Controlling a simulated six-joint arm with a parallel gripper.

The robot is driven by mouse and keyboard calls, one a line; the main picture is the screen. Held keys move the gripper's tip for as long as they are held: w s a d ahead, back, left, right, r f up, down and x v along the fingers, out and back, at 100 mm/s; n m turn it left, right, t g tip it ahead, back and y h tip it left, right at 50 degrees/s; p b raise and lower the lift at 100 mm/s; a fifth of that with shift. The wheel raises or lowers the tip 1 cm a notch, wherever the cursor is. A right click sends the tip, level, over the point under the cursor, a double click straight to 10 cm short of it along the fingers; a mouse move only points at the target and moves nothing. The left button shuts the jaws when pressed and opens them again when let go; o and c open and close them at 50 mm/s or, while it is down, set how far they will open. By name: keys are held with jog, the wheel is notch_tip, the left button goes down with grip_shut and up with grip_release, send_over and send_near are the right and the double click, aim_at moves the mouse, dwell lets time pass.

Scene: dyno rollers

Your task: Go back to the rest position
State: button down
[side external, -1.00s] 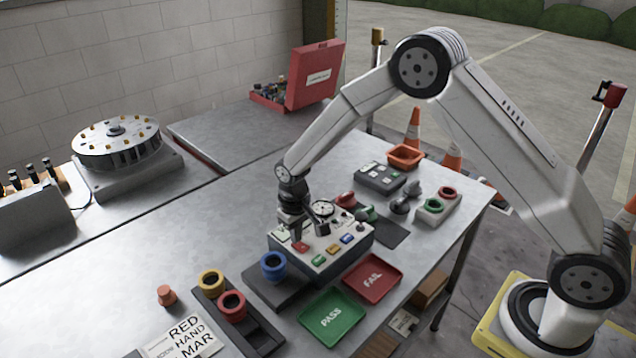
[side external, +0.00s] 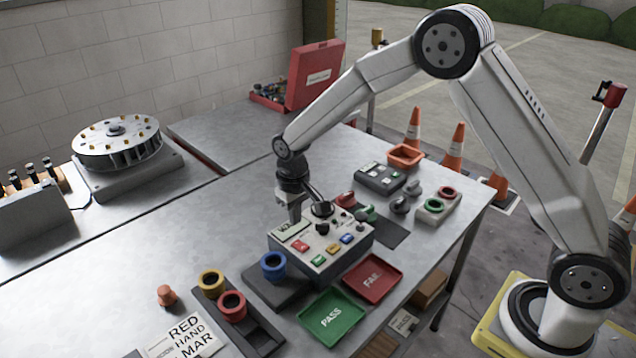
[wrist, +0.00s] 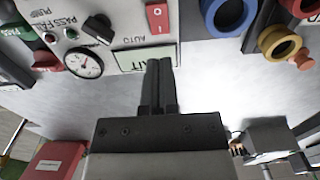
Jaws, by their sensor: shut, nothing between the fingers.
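My gripper (side external: 294,220) is shut and empty, at the back-left edge of the grey control box (side external: 345,262), beside its small display. In the wrist view the closed fingers (wrist: 159,68) point toward the display (wrist: 145,58), with no object between them. The box carries a red rocker switch (wrist: 159,18), a black knob (wrist: 98,28) and a round gauge (wrist: 83,63). The fingertips look a little above or behind the box; the exact gap is hard to tell.
A green PASS tray (side external: 331,317) and a red FAIL tray (side external: 372,278) lie in front of the box. Blue (side external: 273,266), yellow (side external: 211,283) and dark red (side external: 232,305) rings stand at left. The bench behind the gripper is clear.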

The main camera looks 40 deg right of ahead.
jog(key=shift+r, duration=0.45)
jog(key=shift+s+d+r, duration=0.2)
jog(key=shift+s+r, duration=0.1)
jog(key=shift+s, duration=0.15)
jog(key=s+d+r+t, duration=0.1)
jog(key=s+d+r, duration=0.1)
jog(key=s, duration=0.8)
jog(key=s+d+r+t, duration=0.1)
jog(key=s+d+r, duration=0.1)
jog(key=s, duration=0.7)
jog(key=shift+s+d+t, duration=0.3)
jog(key=shift+s+d, duration=0.1)
jog(key=shift+d, duration=0.3)
